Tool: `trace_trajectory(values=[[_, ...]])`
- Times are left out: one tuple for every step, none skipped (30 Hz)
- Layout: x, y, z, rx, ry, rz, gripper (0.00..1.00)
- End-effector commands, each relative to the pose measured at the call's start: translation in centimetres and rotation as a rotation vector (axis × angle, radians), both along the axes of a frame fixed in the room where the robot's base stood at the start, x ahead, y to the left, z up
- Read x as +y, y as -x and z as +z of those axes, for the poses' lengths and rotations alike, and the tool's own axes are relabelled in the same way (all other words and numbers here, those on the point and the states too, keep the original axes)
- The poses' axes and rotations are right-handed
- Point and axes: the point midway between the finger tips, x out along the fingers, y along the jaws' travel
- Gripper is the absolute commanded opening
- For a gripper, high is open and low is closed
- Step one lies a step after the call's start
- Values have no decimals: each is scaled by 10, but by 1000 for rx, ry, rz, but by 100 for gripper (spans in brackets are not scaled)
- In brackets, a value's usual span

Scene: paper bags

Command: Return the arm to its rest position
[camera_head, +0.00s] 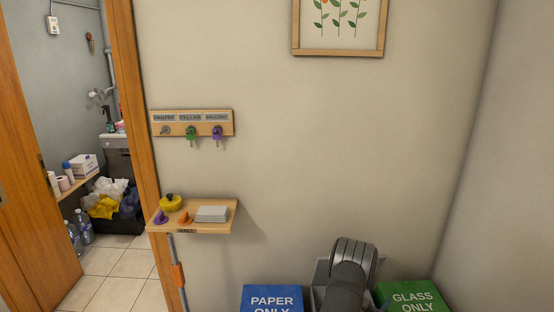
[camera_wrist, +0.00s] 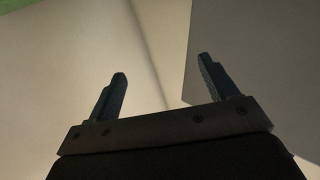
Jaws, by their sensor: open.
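My gripper (camera_wrist: 161,78) shows in the wrist view with its two dark fingers spread wide apart and nothing between them. Pale, flat surfaces fill the wrist view behind the fingers, with a dark line between them; I cannot tell for sure what they are. In the head view my dark grey arm (camera_head: 351,270) shows at the bottom, between a blue bin and a green bin. The gripper itself is not visible in the head view.
A blue "PAPER ONLY" bin (camera_head: 272,299) and a green "GLASS ONLY" bin (camera_head: 413,297) flank my arm. A small wall shelf (camera_head: 222,227) and a key rack (camera_head: 192,114) are at left, beside an open doorway. The wall above my arm is clear below a framed picture (camera_head: 338,53).

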Motion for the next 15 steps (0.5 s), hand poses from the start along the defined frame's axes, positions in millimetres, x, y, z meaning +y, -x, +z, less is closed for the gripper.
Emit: trace_trajectory(values=[[7,-8,-6,-1,-1,3,79],[10,-12,-10,0,-1,3,79],[14,-18,-13,-1,1,4,79],[17,-22,-17,0,0,3,79],[19,-27,-20,-1,1,3,79],[24,-32,-24,-1,-1,4,79],[27,-37,-27,-1,-1,3,79],[29,-41,-31,0,0,3,79],[34,-46,-34,-1,1,4,79],[37,-51,-37,-1,0,3,79],[39,-54,-41,-1,-1,3,79],[42,-59,-45,-1,-1,3,79],[45,-63,-49,1,-1,3,79],[48,-66,-53,1,-1,3,79],[45,-63,-59,2,-1,0,79]])
